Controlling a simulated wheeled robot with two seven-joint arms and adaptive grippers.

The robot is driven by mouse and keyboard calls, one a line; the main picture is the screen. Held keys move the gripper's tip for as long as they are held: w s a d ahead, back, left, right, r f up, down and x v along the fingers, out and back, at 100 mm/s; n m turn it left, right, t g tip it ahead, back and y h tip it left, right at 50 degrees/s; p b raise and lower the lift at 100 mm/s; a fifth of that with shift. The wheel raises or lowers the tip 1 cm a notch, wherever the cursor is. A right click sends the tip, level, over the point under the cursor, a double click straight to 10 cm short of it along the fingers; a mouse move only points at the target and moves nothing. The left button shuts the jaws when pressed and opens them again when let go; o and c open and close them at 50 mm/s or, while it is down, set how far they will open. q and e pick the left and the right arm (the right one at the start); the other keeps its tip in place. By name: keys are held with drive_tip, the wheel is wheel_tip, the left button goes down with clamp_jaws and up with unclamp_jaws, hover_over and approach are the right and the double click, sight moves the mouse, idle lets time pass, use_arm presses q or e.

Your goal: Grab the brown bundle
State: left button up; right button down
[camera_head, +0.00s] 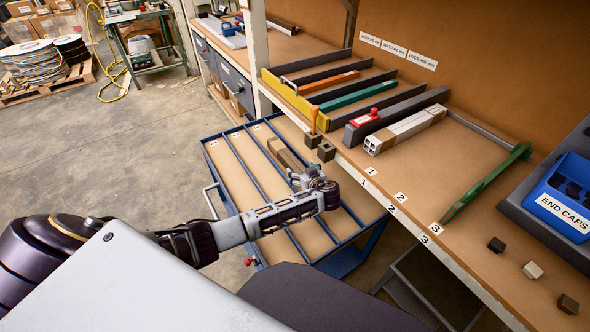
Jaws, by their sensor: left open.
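The brown bundle (284,154), a short set of long brown pieces, lies along a lane of the blue-framed cart (216,172). Its near end is partly hidden by my left gripper. My left gripper (303,177) is open at the bundle's near end, over the cart. I cannot tell whether the fingers touch the bundle or are around it. My right gripper is not in view.
The workbench (390,185) runs along the cart's right side. Floor (150,140) is clear on the left.

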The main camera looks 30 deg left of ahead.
sight(296, 164)
use_arm(q)
drive_tip(key=shift+x, duration=0.75)
drive_tip(key=shift+w+a+f, duration=0.1)
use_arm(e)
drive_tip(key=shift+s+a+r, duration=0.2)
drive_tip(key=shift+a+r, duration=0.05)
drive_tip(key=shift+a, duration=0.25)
use_arm(q)
drive_tip(key=shift+w+a+f, duration=0.15)
drive_tip(key=shift+w+a, duration=0.2)
drive_tip(key=shift+x, duration=0.8)
drive_tip(key=shift+b+x, duration=0.45)
drive_tip(key=shift+x, duration=0.75)
drive_tip(key=shift+w, duration=0.15)
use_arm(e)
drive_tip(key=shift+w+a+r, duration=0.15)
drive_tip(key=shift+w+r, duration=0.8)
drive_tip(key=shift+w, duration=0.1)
